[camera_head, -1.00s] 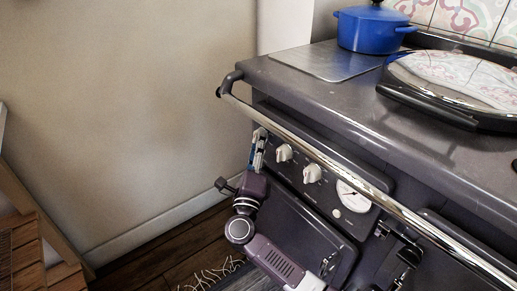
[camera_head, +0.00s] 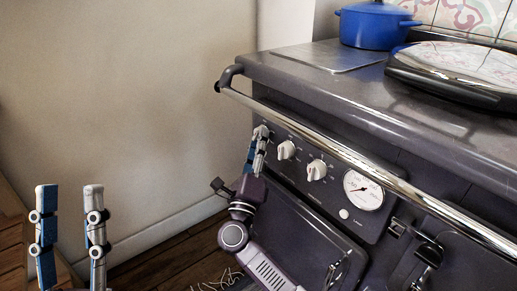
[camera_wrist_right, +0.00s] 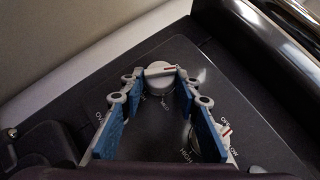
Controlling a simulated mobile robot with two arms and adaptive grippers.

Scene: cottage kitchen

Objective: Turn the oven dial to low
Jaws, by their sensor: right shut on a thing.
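The leftmost white oven dial (camera_wrist_right: 158,80) sits on the dark control panel (camera_wrist_right: 185,62), between the blue-padded fingertips of my right gripper (camera_wrist_right: 155,84). In the wrist view its raised grip lies nearly crosswise, with a red mark at its right end. My left gripper (camera_head: 71,222) stands upright at the lower left, open and empty, well away from the oven.
Two more white dials, one (camera_head: 286,150) and another (camera_head: 316,170), and a round gauge (camera_head: 363,190) sit along the panel. A chrome rail (camera_head: 340,150) runs above them. A blue pot (camera_head: 372,27) and a hob lid (camera_head: 455,68) are on top. A bare wall (camera_head: 130,110) is left.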

